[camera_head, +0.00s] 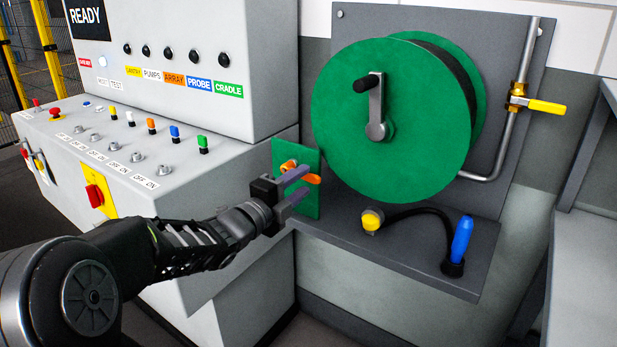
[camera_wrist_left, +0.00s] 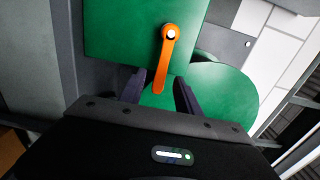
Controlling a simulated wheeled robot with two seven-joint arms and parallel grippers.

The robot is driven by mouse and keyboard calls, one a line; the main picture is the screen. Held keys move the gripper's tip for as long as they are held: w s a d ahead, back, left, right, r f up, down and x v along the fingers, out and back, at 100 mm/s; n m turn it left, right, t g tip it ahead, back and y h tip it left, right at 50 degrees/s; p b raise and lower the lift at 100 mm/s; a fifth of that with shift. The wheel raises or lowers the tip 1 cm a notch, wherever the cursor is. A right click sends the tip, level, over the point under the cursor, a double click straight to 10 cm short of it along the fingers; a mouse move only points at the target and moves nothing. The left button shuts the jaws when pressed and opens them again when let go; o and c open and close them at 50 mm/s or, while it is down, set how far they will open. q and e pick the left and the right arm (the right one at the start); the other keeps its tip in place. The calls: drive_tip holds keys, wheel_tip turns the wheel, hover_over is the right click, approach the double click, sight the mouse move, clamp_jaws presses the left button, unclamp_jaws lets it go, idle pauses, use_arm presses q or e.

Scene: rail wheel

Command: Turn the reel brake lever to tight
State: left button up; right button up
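The brake lever is a short orange handle (camera_head: 313,179) on a green upright plate (camera_head: 309,203) beside the reel. In the left wrist view the orange lever (camera_wrist_left: 171,50) hangs from a pale pivot, pointing down and slightly left. My left gripper (camera_head: 306,181) is open at the plate, its dark fingers at the lever. In the left wrist view the lever's free end lies between the two fingertips (camera_wrist_left: 161,80), with a gap on each side. Whether either finger touches it I cannot tell. No tight or loose marking is legible. My right gripper is out of view.
The big green reel (camera_head: 370,130) with its crank (camera_head: 377,110) stands just right of the plate. A shelf (camera_head: 400,262) below holds a yellow-capped hose end and a blue handle (camera_head: 462,238). A yellow valve lever (camera_head: 546,106) is on the pipe. The control console (camera_head: 165,185) is left.

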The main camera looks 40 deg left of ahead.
sight(307, 179)
use_arm(q)
drive_tip(key=shift+w, duration=1.8)
clamp_jaws()
